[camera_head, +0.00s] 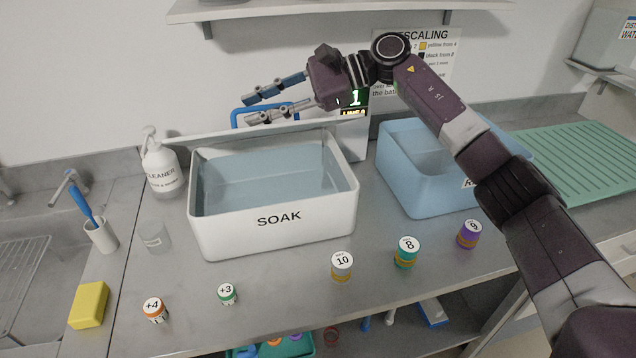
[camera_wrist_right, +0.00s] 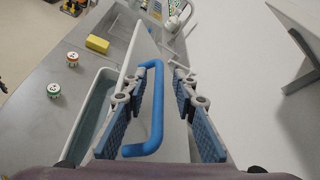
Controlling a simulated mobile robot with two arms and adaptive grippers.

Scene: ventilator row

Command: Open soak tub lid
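The white soak tub (camera_head: 275,220), marked SOAK, stands on the counter with its top uncovered and bluish liquid inside. Its lid (camera_head: 240,130) is raised at the tub's back edge and shows nearly edge-on in the head view. The lid's blue handle (camera_head: 237,115) is partly hidden behind my right gripper (camera_head: 252,108). In the right wrist view the handle (camera_wrist_right: 155,110) lies between the fingers of my right gripper (camera_wrist_right: 157,100), with gaps on both sides. That gripper is open.
A blue tub (camera_head: 420,185) stands to the right, a cleaner bottle (camera_head: 162,170) to the left. Several numbered jars, such as jar 10 (camera_head: 342,267), stand along the front. A yellow sponge (camera_head: 90,305) lies near the sink. A shelf (camera_head: 300,10) hangs above.

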